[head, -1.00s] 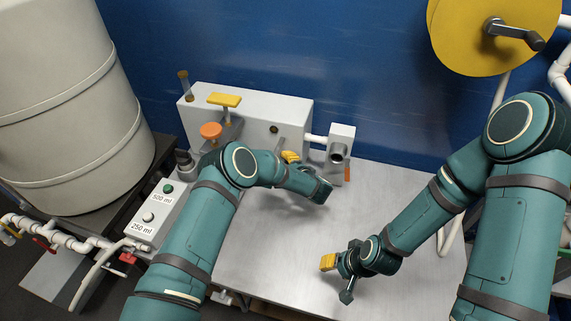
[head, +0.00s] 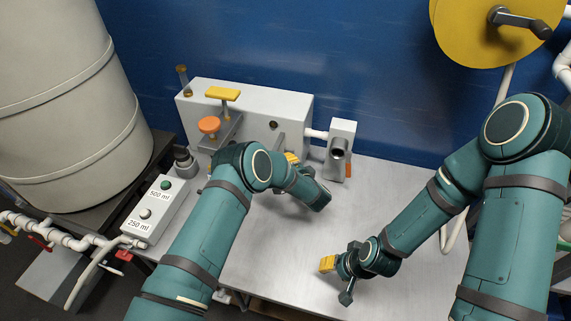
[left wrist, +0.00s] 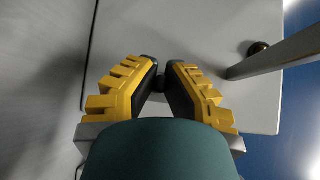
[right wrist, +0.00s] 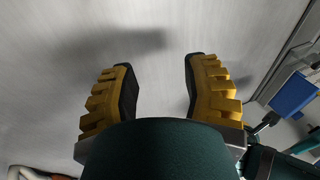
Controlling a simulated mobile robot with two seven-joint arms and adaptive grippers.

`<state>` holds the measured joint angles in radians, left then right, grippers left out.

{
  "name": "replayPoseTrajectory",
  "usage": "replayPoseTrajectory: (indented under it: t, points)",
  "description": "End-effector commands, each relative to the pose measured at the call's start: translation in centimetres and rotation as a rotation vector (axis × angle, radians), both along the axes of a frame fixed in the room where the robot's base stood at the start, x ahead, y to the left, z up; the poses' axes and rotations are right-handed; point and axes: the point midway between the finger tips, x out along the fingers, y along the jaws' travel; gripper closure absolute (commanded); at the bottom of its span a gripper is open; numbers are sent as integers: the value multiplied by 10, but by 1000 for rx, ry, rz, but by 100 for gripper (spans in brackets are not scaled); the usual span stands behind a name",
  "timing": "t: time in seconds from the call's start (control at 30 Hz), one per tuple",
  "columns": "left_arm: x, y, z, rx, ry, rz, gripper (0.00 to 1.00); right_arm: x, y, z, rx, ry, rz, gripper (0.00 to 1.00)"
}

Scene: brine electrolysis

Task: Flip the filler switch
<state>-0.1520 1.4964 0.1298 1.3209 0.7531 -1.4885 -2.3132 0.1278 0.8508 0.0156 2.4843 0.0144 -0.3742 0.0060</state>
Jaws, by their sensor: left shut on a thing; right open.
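My left gripper (head: 293,158) is mostly hidden behind its own arm in the head view, at the front of the white box (head: 295,108). In the left wrist view its yellow fingers (left wrist: 162,72) come together on a small dark part (left wrist: 160,84) in front of a pale panel. This part may be the filler switch, but I cannot tell for certain. A dark round knob (left wrist: 258,48) sits to the right on that panel, apart from the fingers. My right gripper (head: 327,264) is open and empty above the metal table; its parted fingers show in the right wrist view (right wrist: 160,75).
A control box (head: 155,210) with 500 ml and 250 ml buttons stands left of my left arm. A spout unit (head: 341,145) with an orange strip is right of the white box. The metal table (head: 400,190) has clear room in the middle.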

Motion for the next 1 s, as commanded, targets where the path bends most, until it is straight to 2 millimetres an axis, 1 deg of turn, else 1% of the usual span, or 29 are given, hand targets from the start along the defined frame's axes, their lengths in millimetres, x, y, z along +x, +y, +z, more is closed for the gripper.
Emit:
replayPoseTrajectory:
  t: [0.03, 0.1, 0.3, 0.47, 0.73, 0.77, 0.8, 0.83, 1.0]
  points:
    - [0, -1, -8, -4, -45, -4, 100, -2, 0, -14, 0, 5, 4, 53]
    - [0, 0, -11, -16, -104, -3, 100, -6, 1, -23, 2, 13, 9, 53]
    - [0, 0, -13, -42, -218, -1, 100, -12, 2, -40, 6, 28, 22, 53]
    - [0, 1, -12, -50, -251, 0, 100, -14, 3, -42, 7, 31, 25, 53]
    - [0, 1, -10, -51, -253, 1, 100, -14, 3, -41, 7, 31, 25, 53]
    - [0, 1, -10, -51, -253, 1, 84, -14, 3, -41, 7, 31, 25, 53]
    - [0, 1, -10, -50, -253, 1, 70, -14, 3, -41, 7, 31, 25, 53]
    - [0, 1, -10, -50, -253, 1, 61, -14, 3, -41, 7, 31, 24, 53]
    - [0, 1, -11, -50, -250, 0, 61, -14, 3, -41, 7, 31, 24, 53]
